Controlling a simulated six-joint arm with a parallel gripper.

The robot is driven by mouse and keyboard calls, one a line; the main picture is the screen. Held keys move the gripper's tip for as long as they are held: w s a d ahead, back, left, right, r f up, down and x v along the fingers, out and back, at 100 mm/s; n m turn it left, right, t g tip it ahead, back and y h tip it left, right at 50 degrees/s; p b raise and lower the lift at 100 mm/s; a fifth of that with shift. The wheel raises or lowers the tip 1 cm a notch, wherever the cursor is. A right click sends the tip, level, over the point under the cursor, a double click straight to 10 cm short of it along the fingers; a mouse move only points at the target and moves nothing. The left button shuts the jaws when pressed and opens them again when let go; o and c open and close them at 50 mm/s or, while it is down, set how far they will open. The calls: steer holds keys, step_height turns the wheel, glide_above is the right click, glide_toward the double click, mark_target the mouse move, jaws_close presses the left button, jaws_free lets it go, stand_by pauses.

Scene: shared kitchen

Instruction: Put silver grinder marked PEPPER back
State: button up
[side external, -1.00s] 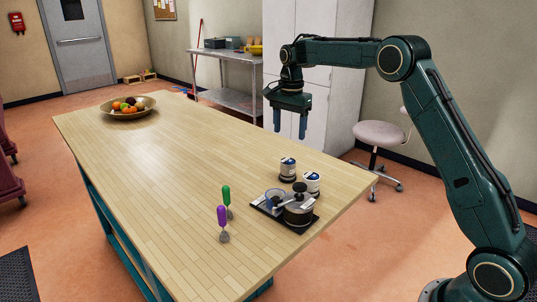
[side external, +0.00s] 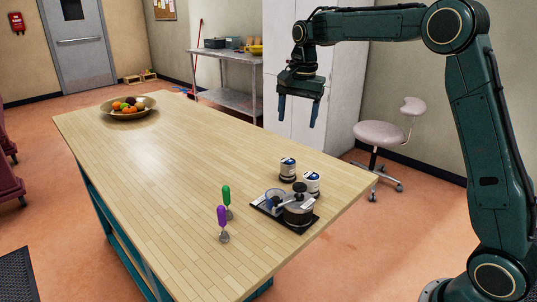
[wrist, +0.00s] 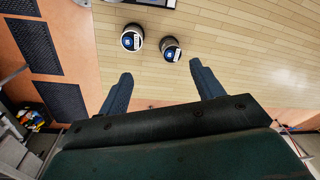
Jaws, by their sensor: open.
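Two small silver grinders with dark bases and blue-and-white labels stand upright on the wooden table. In the side view, one grinder (side external: 288,169) is farther back and the other grinder (side external: 312,183) is beside the black tray. The wrist view shows a left grinder (wrist: 132,38) and a right grinder (wrist: 170,48). The lettering is too small to tell which is marked PEPPER. My gripper (side external: 298,117) is open and empty, well above and behind the grinders. In the wrist view, my gripper's fingers (wrist: 161,73) are spread apart, with both grinders beyond them.
The black tray (side external: 266,208) holds a clear cup and a lidded dark pot. A fruit bowl (side external: 110,112) is at the far end. The middle of the table (side external: 190,150) is clear.

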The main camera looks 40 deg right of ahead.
steer(key=s+a+r+n+t, duration=0.1)
steer(key=s+a+r+n, duration=0.15)
steer(key=s, duration=0.55)
steer(key=s+a+r+n+t, duration=0.1)
steer(key=s+a+n, duration=0.25)
steer(key=s, duration=0.45)
steer(key=s+a+r+n+t, duration=0.15)
steer(key=s+n, duration=0.25)
steer(key=s, duration=0.4)
steer(key=s+a+f+n, duration=0.2)
steer(key=s+f, duration=0.3)
steer(key=s, duration=0.3)
steer(key=shift+s+n+t, duration=0.2)
steer(key=shift+n+t, duration=0.25)
steer(key=shift+n, duration=0.15)
